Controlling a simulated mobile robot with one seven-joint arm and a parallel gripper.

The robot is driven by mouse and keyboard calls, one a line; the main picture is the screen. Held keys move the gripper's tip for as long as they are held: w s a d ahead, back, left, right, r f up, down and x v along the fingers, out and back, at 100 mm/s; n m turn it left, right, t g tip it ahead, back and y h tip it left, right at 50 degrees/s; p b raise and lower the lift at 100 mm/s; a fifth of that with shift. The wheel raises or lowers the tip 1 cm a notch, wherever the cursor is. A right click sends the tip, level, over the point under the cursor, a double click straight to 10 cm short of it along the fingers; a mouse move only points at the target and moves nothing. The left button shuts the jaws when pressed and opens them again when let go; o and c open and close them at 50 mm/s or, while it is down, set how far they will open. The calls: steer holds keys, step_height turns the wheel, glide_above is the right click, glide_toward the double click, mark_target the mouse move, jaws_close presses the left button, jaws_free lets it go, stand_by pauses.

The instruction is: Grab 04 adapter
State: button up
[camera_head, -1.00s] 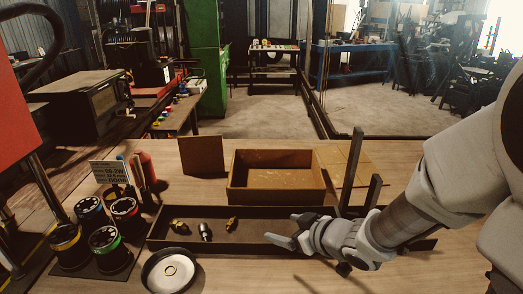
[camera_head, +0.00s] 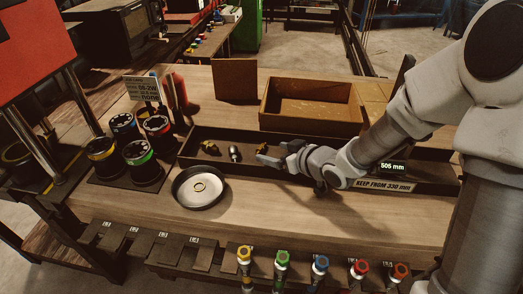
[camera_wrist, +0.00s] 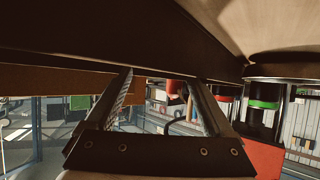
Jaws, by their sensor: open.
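Three small fittings lie in the long dark tray (camera_head: 205,168): a brass one (camera_head: 211,147) at left, a silver one (camera_head: 234,153) beside it, and a brass one (camera_head: 262,148) at right. I cannot read a number on any of them, so I cannot tell which is the 04 adapter. My gripper (camera_head: 262,158) is open and low over the tray, its tips close to the right brass fitting. I cannot tell whether they touch. In the wrist view my open fingers (camera_wrist: 160,82) have no fitting visible between them.
A brown open box (camera_head: 310,100) and an upright panel (camera_head: 235,82) stand behind the tray. Labelled holders (camera_head: 162,247) and coloured hose ends (camera_head: 282,258) line the table's front.

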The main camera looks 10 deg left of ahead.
mark_target(262, 149)
steer(key=x, duration=0.5)
steer(key=shift+w+f+b, duration=0.15)
steer(key=shift+b, duration=0.2)
steer(key=c, duration=1.4)
